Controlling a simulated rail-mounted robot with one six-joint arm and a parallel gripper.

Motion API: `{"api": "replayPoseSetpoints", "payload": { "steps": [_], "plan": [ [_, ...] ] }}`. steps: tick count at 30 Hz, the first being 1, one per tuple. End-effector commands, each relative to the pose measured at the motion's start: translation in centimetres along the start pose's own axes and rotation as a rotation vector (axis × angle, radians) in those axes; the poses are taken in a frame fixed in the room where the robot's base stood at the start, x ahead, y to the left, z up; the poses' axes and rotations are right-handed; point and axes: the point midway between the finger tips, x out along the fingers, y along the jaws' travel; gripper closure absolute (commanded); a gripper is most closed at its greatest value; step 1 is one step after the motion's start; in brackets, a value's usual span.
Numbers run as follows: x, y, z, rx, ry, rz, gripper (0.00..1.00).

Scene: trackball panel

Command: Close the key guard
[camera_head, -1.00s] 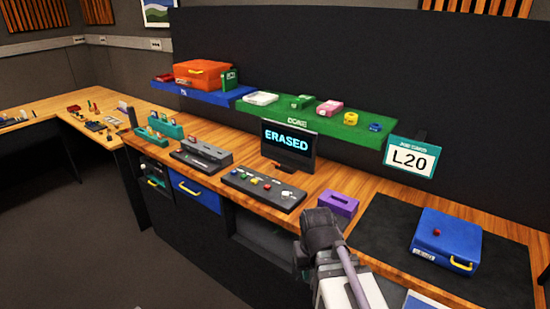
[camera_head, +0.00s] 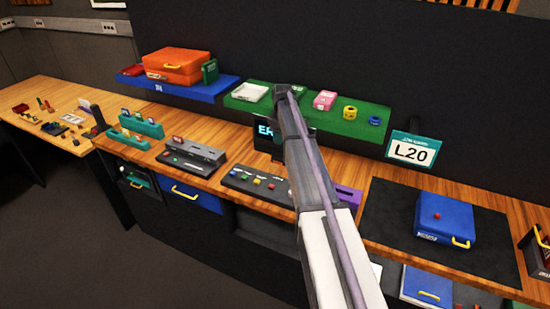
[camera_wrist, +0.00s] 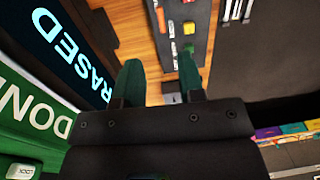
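A dark control panel (camera_head: 257,187) with several coloured buttons lies on the wooden bench below the small monitor (camera_head: 266,137). I cannot clearly make out the key guard in either view. My gripper (camera_wrist: 160,60) has its two green fingers spread apart with nothing held between them. It is above the bench, close to the monitor, and its right fingertip overlaps the panel in the picture. In the head view, my arm hides the fingers, the panel's right end and part of the monitor.
A grey console (camera_head: 190,157) sits left of the panel, and a purple box (camera_head: 348,197) sits right of it. A green shelf (camera_head: 365,127) hangs above the bench. A blue case (camera_head: 445,222) rests on a black mat (camera_head: 385,220) at right.

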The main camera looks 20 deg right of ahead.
Motion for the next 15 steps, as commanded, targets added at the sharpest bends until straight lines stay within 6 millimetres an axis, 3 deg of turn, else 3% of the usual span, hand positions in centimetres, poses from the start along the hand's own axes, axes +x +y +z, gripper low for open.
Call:
{"api": "replayPoseSetpoints", "payload": {
  "steps": [5,15],
  "plan": [
    [2.8,0.0,-0.1,0.000,0.000,0.000,0.64],
    [10.3,0.0,-0.1,0.002,0.000,0.000,0.64]
  ]
}}
